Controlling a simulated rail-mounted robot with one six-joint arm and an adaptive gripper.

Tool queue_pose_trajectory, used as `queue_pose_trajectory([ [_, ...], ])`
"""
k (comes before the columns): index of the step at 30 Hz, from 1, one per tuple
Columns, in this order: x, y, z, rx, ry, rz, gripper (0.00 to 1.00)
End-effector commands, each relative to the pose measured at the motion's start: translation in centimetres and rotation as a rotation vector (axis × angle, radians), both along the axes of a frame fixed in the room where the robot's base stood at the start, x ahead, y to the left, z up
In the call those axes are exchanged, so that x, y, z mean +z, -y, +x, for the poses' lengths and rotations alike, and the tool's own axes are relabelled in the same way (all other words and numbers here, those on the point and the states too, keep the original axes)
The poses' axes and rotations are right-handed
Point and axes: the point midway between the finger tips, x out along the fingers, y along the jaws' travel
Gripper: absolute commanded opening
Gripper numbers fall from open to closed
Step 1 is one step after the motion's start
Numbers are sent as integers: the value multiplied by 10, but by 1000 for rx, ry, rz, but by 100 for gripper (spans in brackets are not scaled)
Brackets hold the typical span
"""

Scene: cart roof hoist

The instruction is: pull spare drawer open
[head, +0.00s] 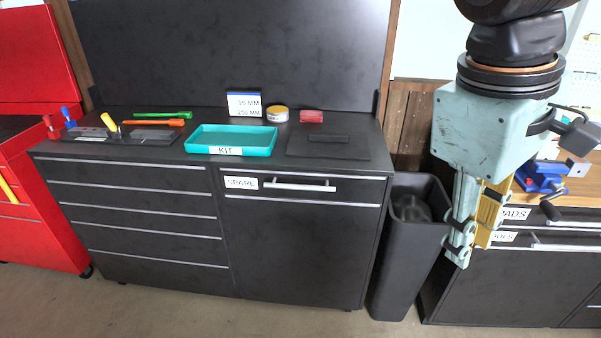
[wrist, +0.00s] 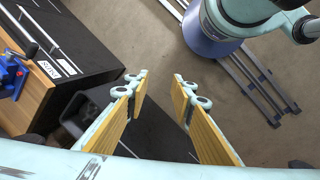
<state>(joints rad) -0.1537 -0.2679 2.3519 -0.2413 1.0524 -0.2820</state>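The spare drawer (head: 347,190) is at the top right of the black cabinet, with a white SPARE label (head: 241,183) and a silver bar handle (head: 300,186). It looks shut. My gripper (head: 461,252) hangs to the right of the cabinet, in front of the bin, well apart from the handle. In the wrist view my gripper (wrist: 158,82) has its two yellow-padded fingers apart, with nothing between them. The spare drawer does not clearly show in the wrist view.
A black bin (head: 401,270) stands right of the cabinet. A wooden-topped bench with a blue vise (head: 541,177) is at right. The floor in front is clear.

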Motion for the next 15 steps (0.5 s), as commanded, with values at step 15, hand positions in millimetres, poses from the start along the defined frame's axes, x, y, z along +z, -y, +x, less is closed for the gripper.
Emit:
queue_pose_trajectory([
  [15,-2,2,50,271,-189,-149,22],
])
